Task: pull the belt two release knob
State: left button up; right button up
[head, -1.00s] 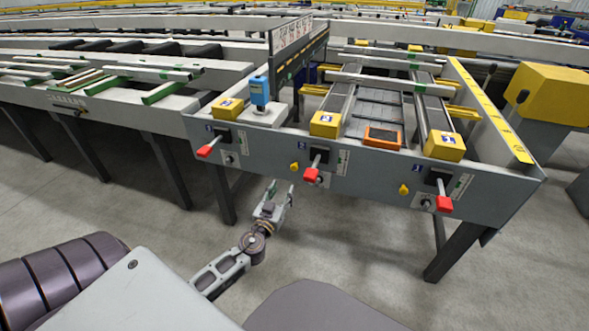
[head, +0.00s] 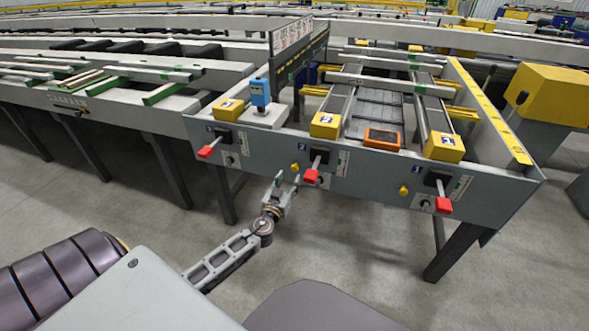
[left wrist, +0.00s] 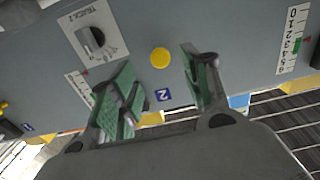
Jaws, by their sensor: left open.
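The belt two release knob (head: 295,167) is a small yellow round knob on the grey front panel (head: 262,155), just below a blue label "2" (head: 302,146). It also shows in the left wrist view as a yellow disc (left wrist: 160,58), near the blue label "2" (left wrist: 163,95). My left gripper (head: 287,182) is open in front of the panel, just below the knob in the head view. In the left wrist view its green-padded fingers (left wrist: 160,85) stand on either side of the knob, with nothing between the pads. Whether the fingertips reach the panel is unclear. My right gripper is not in view.
A red-tipped lever (head: 311,175) sticks out close to the right of the knob. Other red levers (head: 205,152) (head: 444,202) and a second yellow knob (head: 403,190) are along the panel. A grey dial (left wrist: 92,40) is beside the knob. The floor below is clear.

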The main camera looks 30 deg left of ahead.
aim_at(294, 170)
pick_arm(q)
jog(key=shift+x, duration=3.85)
jog(key=shift+a, duration=0.1)
grip_shut()
